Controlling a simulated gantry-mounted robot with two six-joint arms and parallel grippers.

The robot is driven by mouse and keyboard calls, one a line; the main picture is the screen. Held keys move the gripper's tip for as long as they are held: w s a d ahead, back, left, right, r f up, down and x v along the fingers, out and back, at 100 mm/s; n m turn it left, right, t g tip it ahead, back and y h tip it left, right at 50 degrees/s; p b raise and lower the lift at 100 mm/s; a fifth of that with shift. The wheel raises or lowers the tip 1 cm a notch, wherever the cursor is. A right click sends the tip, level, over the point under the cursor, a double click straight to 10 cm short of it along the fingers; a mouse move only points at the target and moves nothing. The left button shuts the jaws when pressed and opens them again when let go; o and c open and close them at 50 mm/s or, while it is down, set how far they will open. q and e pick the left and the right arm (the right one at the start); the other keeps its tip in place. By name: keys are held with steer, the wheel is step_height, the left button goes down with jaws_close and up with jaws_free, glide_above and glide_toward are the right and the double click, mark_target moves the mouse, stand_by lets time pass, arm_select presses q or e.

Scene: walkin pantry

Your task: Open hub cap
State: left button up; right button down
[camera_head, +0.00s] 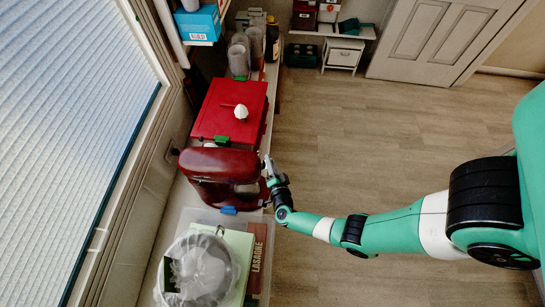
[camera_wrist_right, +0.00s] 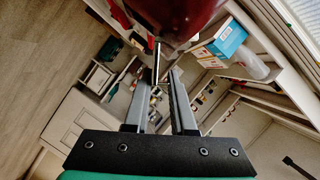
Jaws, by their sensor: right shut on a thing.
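A dark red stand mixer (camera_head: 215,163) stands on the shelf along the left wall, its head pointing right. In the right wrist view its red underside and end (camera_wrist_right: 178,14) fill the top of the picture. My right gripper (camera_head: 267,165) is at the right end of the mixer head. Its two fingers (camera_wrist_right: 164,65) reach up to the red body and are shut on a small part there, which appears to be the hub cap. The cap is mostly hidden by the fingertips, so its angle cannot be told. My left gripper is not in view.
A red box (camera_head: 228,108) with a white knob stands behind the mixer. Glasses and a bottle (camera_head: 272,40) stand farther back. The floor to the right is clear.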

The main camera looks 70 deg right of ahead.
steer(key=shift+w+a+r+n+g+p, duration=0.1)
steer(key=shift+w+r+n+g+p, duration=0.5)
steer(key=shift+n+p, duration=0.35)
steer(key=shift+w+n+g+p, duration=0.15)
steer(key=shift+n+g+p, duration=0.15)
steer(key=shift+n+p, duration=0.25)
steer(key=c, duration=0.8)
jaws_free()
steer(key=shift+a, duration=0.1)
steer(key=shift+c, duration=0.2)
